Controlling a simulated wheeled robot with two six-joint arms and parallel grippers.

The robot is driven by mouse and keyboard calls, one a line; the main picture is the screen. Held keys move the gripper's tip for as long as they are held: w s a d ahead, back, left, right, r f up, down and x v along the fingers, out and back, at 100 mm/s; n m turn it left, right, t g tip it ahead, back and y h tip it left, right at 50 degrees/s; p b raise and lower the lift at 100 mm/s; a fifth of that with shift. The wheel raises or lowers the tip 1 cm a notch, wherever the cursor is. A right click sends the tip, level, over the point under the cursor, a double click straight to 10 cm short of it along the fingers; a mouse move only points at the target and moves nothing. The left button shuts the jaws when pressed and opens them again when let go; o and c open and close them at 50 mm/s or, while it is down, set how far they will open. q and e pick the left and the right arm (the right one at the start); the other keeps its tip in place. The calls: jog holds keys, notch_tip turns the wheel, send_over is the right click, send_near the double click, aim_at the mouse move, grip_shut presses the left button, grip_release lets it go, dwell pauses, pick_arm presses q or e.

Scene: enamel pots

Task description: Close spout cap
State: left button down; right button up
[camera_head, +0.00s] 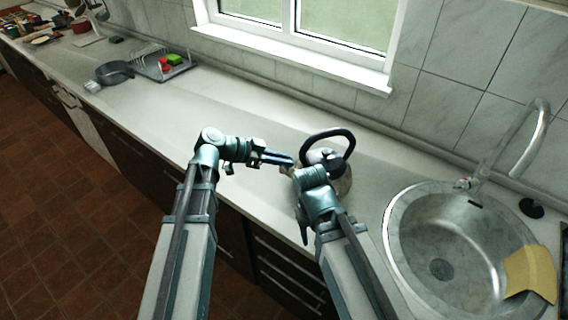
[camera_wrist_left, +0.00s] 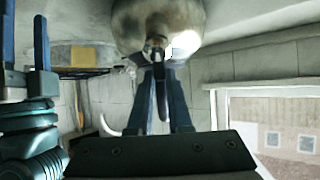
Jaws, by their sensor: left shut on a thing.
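The kettle (camera_head: 342,180) has a pale, stained body and a black arched handle (camera_head: 327,137); it stands upright on the counter, partly hidden by my right arm. In the left wrist view the rounded kettle body (camera_wrist_left: 190,15) fills the top, with the spout and cap area (camera_wrist_left: 156,44) pointing towards the camera. My left gripper (camera_head: 289,161) reaches the spout from the left. Its fingers (camera_wrist_left: 160,68) are shut on the spout cap; its exact angle is unclear. My right gripper (camera_wrist_left: 27,45) shows with parted, empty fingers; the head view hides its tips.
A steel sink (camera_head: 450,245) with a tap (camera_head: 515,140) and yellow cloth (camera_head: 530,273) lies to the right. A dark pan (camera_head: 114,72) and dish rack (camera_head: 160,66) stand far left. The counter between them and the kettle is clear. The window wall runs behind.

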pick_arm(q)
jog(key=shift+s, duration=0.1)
pick_arm(e)
jog(key=shift+f, duration=0.15)
pick_arm(q)
jog(key=c, duration=0.8)
grip_release()
jog(key=shift+c, duration=0.2)
jog(key=shift+a, duration=0.1)
jog(key=shift+a+r, duration=0.3)
pick_arm(e)
jog(key=shift+r, duration=0.3)
pick_arm(q)
jog(key=p+v, duration=0.6)
jog(key=v, duration=0.6)
jog(key=shift+a+p, duration=0.3)
jog(key=shift+a, duration=0.15)
pick_arm(e)
notch_tip(320, 180, up, 6)
